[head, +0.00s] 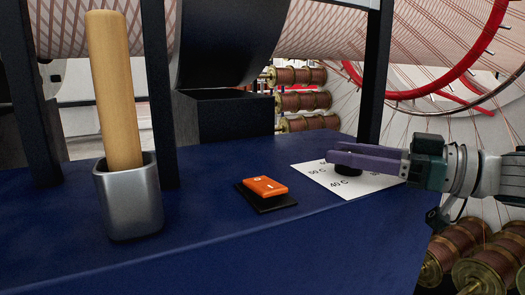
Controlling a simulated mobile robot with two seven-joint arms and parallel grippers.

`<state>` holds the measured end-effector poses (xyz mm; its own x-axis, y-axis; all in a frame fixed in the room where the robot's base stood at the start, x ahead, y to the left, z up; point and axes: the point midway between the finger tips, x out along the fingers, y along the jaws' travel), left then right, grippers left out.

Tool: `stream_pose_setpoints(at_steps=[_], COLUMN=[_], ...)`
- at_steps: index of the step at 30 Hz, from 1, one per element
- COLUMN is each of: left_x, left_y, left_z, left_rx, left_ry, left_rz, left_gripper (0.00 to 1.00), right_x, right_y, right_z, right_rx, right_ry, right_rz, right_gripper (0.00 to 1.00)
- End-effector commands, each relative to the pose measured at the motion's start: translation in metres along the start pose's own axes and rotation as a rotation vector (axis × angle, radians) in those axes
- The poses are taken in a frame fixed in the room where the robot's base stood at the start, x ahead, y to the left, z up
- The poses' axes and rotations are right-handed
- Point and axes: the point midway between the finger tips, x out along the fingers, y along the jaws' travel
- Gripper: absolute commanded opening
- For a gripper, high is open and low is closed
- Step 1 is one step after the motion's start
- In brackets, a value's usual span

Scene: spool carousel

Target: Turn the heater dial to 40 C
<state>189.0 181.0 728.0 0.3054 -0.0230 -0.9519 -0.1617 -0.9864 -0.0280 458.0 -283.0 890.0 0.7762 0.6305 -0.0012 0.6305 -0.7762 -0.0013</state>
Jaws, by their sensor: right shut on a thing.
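The heater dial (347,169) is a small black knob on a white scale card (316,177) on the blue table. The fingers hide most of the dial and part of the scale, so I cannot tell where the dial points. My left gripper is not in view.
An orange rocker switch (265,186) on a black base sits left of the card. A metal cup (129,200) holding a wooden rod (114,90) stands further left. Dark posts rise at the table's back edge. Copper spools (300,100) stand behind, others at lower right.

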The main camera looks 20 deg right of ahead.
Motion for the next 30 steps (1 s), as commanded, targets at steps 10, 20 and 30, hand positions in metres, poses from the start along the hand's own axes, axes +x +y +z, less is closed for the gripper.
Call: stream_pose_setpoints(at_steps=[10, 20, 30], left_x=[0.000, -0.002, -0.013], left_y=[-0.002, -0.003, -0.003], left_z=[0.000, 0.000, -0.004], left_rx=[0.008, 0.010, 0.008], left_ry=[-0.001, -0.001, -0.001], left_rz=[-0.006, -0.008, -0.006], left_gripper=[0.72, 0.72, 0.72], right_x=[0.000, -0.010, -0.072], right_y=[-0.001, 0.000, 0.000], right_z=[0.000, 0.001, 0.000], right_rx=[-0.001, 0.000, 0.001], right_ry=[0.000, -0.003, -0.007], right_rz=[-0.001, 0.000, 0.001], right_gripper=[0.81, 0.81, 0.81])
